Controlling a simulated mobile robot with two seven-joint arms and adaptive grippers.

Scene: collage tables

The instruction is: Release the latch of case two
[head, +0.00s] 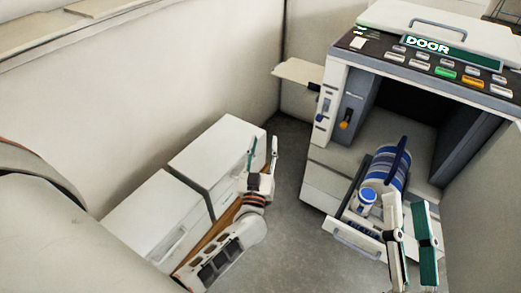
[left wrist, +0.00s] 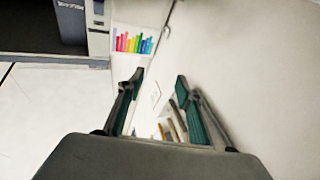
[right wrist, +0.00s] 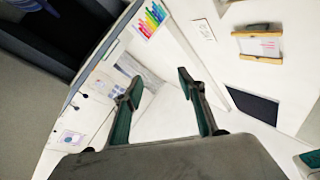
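No thing in view is legibly marked as case two. Two white boxes (head: 215,150) stand side by side at the left in the head view.
A blue striped cylinder (head: 388,170) and a small blue-capped container (head: 367,197) sit on the machine's pulled-out tray (head: 357,238). A pale side shelf (head: 298,72) juts from the machine's left. Grey floor (head: 285,190) is free between boxes and machine.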

